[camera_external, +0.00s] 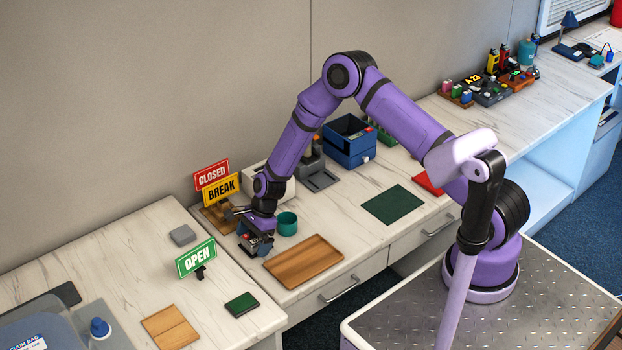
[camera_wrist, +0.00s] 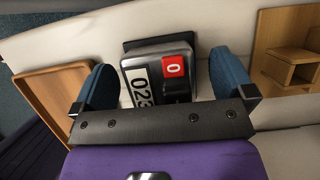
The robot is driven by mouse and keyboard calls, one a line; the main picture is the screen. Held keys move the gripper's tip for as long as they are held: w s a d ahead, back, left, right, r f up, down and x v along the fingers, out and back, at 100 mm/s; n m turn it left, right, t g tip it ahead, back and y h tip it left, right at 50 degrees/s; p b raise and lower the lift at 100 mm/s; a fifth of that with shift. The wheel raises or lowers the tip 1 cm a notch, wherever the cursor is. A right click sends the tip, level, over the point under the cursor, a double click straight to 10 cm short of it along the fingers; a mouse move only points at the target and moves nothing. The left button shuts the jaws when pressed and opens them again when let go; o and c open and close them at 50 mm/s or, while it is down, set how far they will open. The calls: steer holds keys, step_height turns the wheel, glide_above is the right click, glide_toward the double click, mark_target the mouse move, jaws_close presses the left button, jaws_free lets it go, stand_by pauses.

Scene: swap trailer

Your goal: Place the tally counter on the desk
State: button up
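The tally counter (camera_wrist: 158,68) is a silver and black device with white number wheels and a red tab marked 0. In the wrist view it sits between the two blue fingers of my gripper (camera_wrist: 162,80). A narrow gap shows between it and the right finger; the left finger is close to its edge. In the external view my gripper (camera_external: 259,237) is low over the white marble-look desk (camera_external: 345,205), left of the teal cup, and mostly hides the counter. I cannot tell whether the counter rests on the desk.
A wooden tray (camera_external: 304,262) lies just in front right of my gripper, and a teal cup (camera_external: 287,223) stands close beside it. CLOSED (camera_external: 212,176) and BREAK (camera_external: 221,189) signs stand behind. A green mat (camera_external: 393,205) lies to the right, with clear desk between.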

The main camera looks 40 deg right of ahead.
steer(key=s+d+r+n, duration=0.1)
steer(key=d+r+n, duration=0.15)
steer(key=r, duration=0.75)
steer(key=s+d+r+n+t+h, duration=0.1)
steer(key=d+r, duration=0.3)
steer(key=r, duration=0.5)
steer(key=s+d+r+n, duration=0.15)
steer(key=d+r, duration=0.25)
steer(key=r, duration=0.6)
steer(key=s+d+r+n+t+h, duration=0.1)
steer(key=s+d+r+n, duration=0.2)
steer(key=r, duration=0.4)
steer(key=s+d+r+n+t, duration=0.1)
steer(key=s+d+r+n, duration=0.1)
steer(key=s+r, duration=0.4)
steer(key=s+d+r+n, duration=0.2)
steer(key=s+d+r, duration=0.1)
steer(key=s, duration=0.5)
steer(key=s+d+r+n+t+h, duration=0.1)
steer(key=s+d+r+n, duration=0.2)
steer(key=s, duration=0.6)
steer(key=s+d+r+n+t+h, duration=0.1)
steer(key=s+d+r+n, duration=0.2)
steer(key=s, duration=0.6)
steer(key=shift+d+r, duration=0.55)
steer(key=shift+d, duration=0.2)
